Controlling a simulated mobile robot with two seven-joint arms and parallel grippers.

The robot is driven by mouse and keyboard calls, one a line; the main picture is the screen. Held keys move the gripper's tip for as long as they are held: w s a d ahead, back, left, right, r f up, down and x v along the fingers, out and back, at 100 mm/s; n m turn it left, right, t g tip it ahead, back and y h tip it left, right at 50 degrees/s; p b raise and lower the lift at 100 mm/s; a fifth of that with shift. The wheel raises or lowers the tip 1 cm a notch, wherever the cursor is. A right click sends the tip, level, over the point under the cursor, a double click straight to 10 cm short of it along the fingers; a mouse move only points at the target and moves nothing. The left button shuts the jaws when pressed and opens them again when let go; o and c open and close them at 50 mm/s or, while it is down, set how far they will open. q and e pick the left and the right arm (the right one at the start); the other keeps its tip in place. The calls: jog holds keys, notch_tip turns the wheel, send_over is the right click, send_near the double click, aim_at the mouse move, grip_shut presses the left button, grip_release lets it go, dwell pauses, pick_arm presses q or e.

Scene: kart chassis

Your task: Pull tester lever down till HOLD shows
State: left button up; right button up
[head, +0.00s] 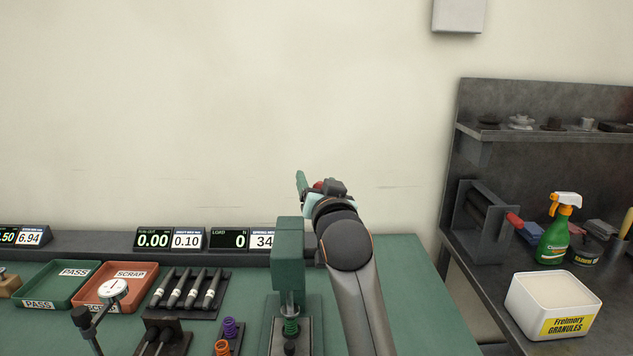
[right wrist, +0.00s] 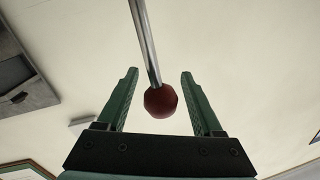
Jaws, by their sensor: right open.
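The spring tester (head: 290,250) is a green column on the bench with a green spring (head: 291,328) under its head. The load display (head: 229,239) reads 0 N; no HOLD shows on it. My right gripper (head: 310,184) is up beside the top of the tester, and my arm hides part of it. In the right wrist view the tester lever is a steel rod (right wrist: 145,45) with a dark red ball knob (right wrist: 160,101). The knob is between the two green fingers of my open right gripper (right wrist: 160,92), with a gap on each side. My left gripper is out of view.
Green and orange trays (head: 115,305) marked PASS and SCRAP, a rack of dark rods (head: 190,290), a dial gauge (head: 113,290) and purple and orange springs (head: 229,328) stand left of the tester. A side bench at right holds a white granules tub (head: 553,300) and a spray bottle (head: 555,240).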

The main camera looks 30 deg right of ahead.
grip_shut()
dwell(0.5)
dwell(0.9)
